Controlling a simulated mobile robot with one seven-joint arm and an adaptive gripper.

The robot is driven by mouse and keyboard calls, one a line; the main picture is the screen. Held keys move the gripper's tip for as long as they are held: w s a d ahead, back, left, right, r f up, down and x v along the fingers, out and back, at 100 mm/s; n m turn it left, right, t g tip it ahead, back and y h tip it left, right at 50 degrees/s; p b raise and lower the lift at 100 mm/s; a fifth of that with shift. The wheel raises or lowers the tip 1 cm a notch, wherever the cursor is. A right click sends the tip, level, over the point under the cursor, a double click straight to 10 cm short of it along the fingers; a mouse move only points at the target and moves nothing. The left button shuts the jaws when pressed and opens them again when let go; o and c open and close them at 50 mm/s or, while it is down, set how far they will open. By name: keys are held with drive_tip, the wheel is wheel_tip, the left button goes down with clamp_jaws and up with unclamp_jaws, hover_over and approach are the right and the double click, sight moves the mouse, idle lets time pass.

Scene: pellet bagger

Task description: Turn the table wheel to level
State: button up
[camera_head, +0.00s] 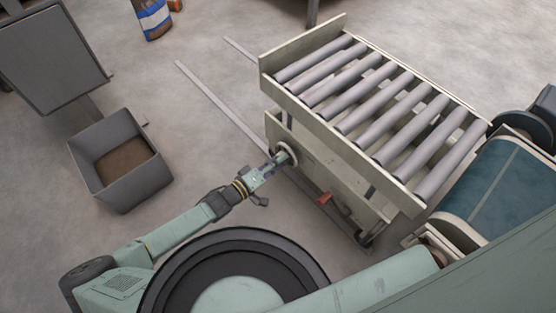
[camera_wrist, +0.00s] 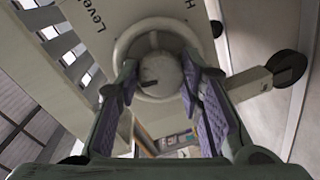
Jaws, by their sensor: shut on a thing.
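The table wheel (camera_head: 287,153) is a small pale handwheel on the near side of the roller table (camera_head: 311,103). My gripper (camera_head: 272,167) reaches it from the lower left. In the wrist view the wheel (camera_wrist: 123,43) faces me, with a round hub in its middle. My gripper (camera_wrist: 158,76) has its purple-padded fingers on either side of the hub, shut on the wheel. The exact contact is partly hidden. The panel behind the wheel carries the word "Level" at upper left and a cut-off "H" at upper right. I cannot tell whether the table is level.
A grey bin (camera_head: 121,184) with brown contents stands at left, below a dark grey panel (camera_head: 52,57). A red part (camera_head: 325,198) sits low on the table frame. A teal conveyor belt (camera_head: 497,187) adjoins the table at right. Open floor lies left of the table.

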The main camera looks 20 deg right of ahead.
drive_tip(key=shift+m+t+b, duration=0.4)
drive_tip(key=shift+m, duration=3.3)
drive_tip(key=o, duration=1.2)
drive_tip(key=shift+c, duration=0.2)
drive_tip(key=shift+a, duration=0.1)
drive_tip(key=v, duration=1.1)
drive_tip(key=shift+s+a, duration=0.25)
drive_tip(key=shift+a, duration=0.1)
